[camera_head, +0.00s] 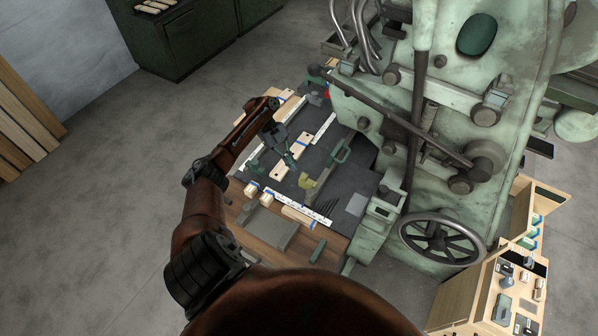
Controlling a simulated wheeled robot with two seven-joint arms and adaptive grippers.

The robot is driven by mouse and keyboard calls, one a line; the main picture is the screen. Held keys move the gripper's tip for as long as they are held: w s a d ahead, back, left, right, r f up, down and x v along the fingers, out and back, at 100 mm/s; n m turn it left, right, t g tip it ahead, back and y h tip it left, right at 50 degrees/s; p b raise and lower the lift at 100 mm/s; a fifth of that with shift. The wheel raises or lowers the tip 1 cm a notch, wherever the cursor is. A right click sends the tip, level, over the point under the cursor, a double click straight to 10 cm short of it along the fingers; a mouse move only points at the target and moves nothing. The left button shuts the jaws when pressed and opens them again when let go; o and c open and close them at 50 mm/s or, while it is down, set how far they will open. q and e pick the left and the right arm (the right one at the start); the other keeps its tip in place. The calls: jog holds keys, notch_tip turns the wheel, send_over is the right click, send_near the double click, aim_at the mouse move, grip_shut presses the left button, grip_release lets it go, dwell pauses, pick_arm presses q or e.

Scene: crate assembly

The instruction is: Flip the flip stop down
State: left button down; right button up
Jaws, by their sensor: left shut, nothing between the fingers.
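My left arm comes up from the bottom, and my left gripper (290,160) is above the dark worktable (357,178), shut and empty. A small yellow piece (306,181) sits just right of and below the fingertips in the picture, on or beside a grey bar that runs up to a green handle-like part (341,152). Another small green part (254,166) is left of the gripper. I cannot tell for sure which of these is the flip stop, or whether it is up or down. Contact between the fingers and any part cannot be made out. My right gripper is not in view.
A large pale green machine with a handwheel (442,238) stands right of the table. Wooden pieces and a white ruler strip (297,207) lie on the table. A wooden shelf unit (480,290) is at lower right. Green cabinets (190,40) stand at the back left; the floor between is clear.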

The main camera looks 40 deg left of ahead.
pick_arm(q)
jog(key=shift+s+a+f+b, duration=0.2)
jog(key=shift+a+b, duration=0.2)
jog(key=shift+a, duration=0.9)
jog(key=shift+s+a+f+b, duration=0.15)
jog(key=shift+a+b, duration=0.25)
jog(key=shift+a, duration=0.85)
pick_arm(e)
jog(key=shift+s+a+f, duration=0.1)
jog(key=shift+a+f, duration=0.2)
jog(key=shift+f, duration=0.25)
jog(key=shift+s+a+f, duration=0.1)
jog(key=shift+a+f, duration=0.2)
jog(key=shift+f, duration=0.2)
